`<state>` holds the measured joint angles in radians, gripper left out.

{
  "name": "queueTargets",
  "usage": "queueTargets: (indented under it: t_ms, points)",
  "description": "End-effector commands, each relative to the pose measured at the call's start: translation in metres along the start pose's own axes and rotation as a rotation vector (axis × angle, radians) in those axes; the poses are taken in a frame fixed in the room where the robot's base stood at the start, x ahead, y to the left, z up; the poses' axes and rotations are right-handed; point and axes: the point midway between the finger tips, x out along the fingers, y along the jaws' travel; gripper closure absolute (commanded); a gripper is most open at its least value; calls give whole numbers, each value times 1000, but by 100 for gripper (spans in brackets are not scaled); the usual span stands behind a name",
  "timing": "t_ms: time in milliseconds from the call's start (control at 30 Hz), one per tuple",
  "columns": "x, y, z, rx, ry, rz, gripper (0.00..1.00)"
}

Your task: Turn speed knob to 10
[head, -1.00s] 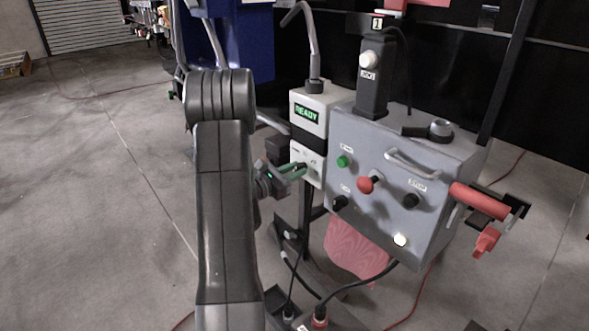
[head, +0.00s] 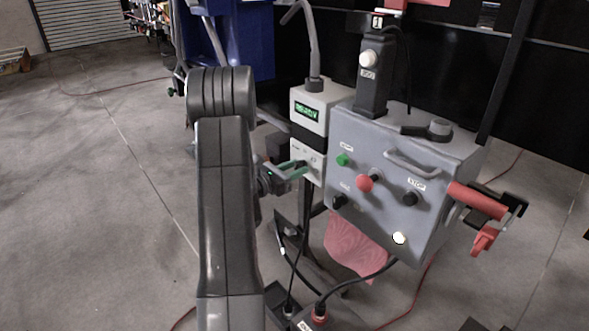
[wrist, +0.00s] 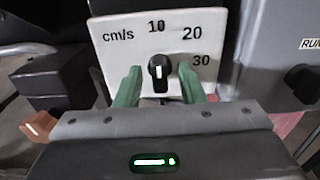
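The speed knob (wrist: 159,72) is small and black with a white pointer mark. It sits on a white dial plate (wrist: 111,49) marked cm/s, 10, 20 and 30. In the wrist view its mark points up, roughly toward the 10. My gripper (head: 302,167) is at the lower front of the white controller box (head: 310,92), which has a green display reading READY. In the wrist view its two green fingers stand on either side of the knob, with a visible gap on each side. In the head view the knob is hard to make out behind the fingers.
A grey control box (head: 385,205) with a red button (head: 364,183), a green button (head: 343,160) and black knobs stands close to the right. A bent grey tube (head: 312,40) rises above the controller. Cables hang below.

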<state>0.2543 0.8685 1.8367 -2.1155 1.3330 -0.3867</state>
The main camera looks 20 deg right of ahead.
Motion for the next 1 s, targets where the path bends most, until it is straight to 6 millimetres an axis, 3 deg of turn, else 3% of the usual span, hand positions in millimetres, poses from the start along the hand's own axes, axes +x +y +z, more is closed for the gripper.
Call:
queueTargets:
  t_ms: [267,433,1000]
  points:
    - [0,0,0,1,0,0,64]
    - [-13,2,1,1,1,4,64]
    - [-119,1,0,1,0,4,64]
